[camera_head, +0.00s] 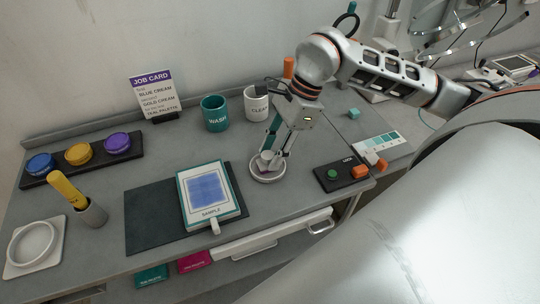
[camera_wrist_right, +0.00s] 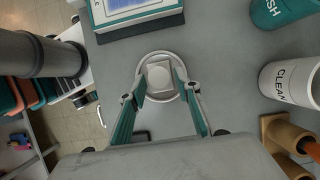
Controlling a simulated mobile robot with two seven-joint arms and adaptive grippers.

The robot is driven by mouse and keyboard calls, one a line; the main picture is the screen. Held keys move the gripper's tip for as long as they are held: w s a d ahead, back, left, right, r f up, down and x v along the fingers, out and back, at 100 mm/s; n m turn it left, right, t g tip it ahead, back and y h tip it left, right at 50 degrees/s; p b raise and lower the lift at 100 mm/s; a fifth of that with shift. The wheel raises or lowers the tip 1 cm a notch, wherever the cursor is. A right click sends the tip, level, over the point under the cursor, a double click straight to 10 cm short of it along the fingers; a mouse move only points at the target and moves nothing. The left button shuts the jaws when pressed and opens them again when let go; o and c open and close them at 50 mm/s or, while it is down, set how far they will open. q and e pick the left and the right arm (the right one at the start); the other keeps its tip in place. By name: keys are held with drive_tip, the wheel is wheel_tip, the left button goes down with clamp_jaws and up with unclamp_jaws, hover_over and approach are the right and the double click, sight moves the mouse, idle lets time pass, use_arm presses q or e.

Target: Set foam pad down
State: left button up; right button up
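The foam pad (camera_wrist_right: 160,76) is a small pale block with a round top. It is between the fingertips of my right gripper (camera_wrist_right: 161,80), which looks shut on it from both sides. A round grey dish (camera_head: 268,177) with a pale rim lies directly below; in the right wrist view its rim (camera_wrist_right: 160,53) rings the pad. I cannot tell whether the pad touches the dish floor. In the head view the fingers of my right gripper (camera_head: 271,155) point down into the dish and partly hide the pad. My left gripper is not in view.
A sample board (camera_head: 208,193) on a dark mat (camera_head: 150,215) lies left of the dish. The WASH cup (camera_head: 214,112) and CLEAN cup (camera_head: 256,103) stand behind. A dark button box (camera_head: 340,173) is at right. Cream jars (camera_head: 78,154) and a handled tool (camera_head: 68,190) are at left.

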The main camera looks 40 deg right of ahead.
drive_tip(key=v, duration=1)
drive_tip(key=shift+r, duration=0.25)
drive_tip(key=shift+s+d, duration=0.1)
